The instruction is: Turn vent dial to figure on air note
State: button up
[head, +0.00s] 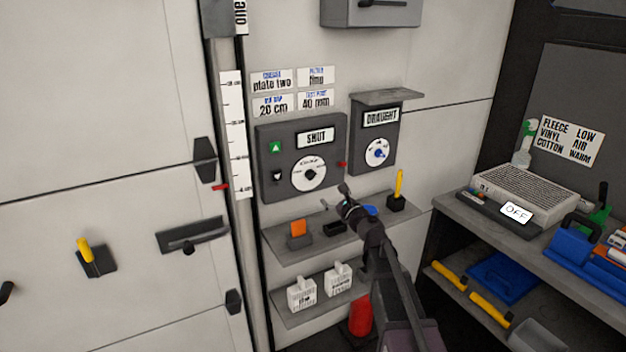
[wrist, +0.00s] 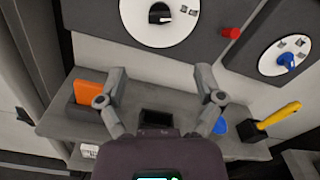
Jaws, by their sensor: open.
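The grey DRAUGHT box (head: 374,145) on the wall carries a white round dial (head: 378,152) with a blue knob; the same dial is at the upper right in the wrist view (wrist: 284,58). To its left, a grey panel (head: 270,165) reading SHUT carries another white dial (head: 309,174) with a black knob, cut off at the top in the wrist view (wrist: 150,28). I cannot tell which is the vent dial; their figures are too small to read. Wall notes (head: 272,103) include "20 cm"; their headings are unclear. My gripper (wrist: 161,72) is open and empty below the panel, apart from both dials.
A shelf (head: 275,253) below holds an orange block (wrist: 90,92), a black tray (wrist: 158,119), a blue item (wrist: 220,127) and a yellow-handled tool (wrist: 278,115). A red knob (wrist: 231,33) sticks out between the dials. A bench (head: 450,208) with tools stands at right.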

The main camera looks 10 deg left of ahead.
aim_at(313, 178)
jog(key=shift+w+a, duration=0.1)
jog(key=shift+w, duration=0.05)
jog(key=x, duration=1.3)
jog(key=shift+w+a, duration=0.15)
jog(key=shift+a, duration=0.05)
jog(key=c, duration=1.1)
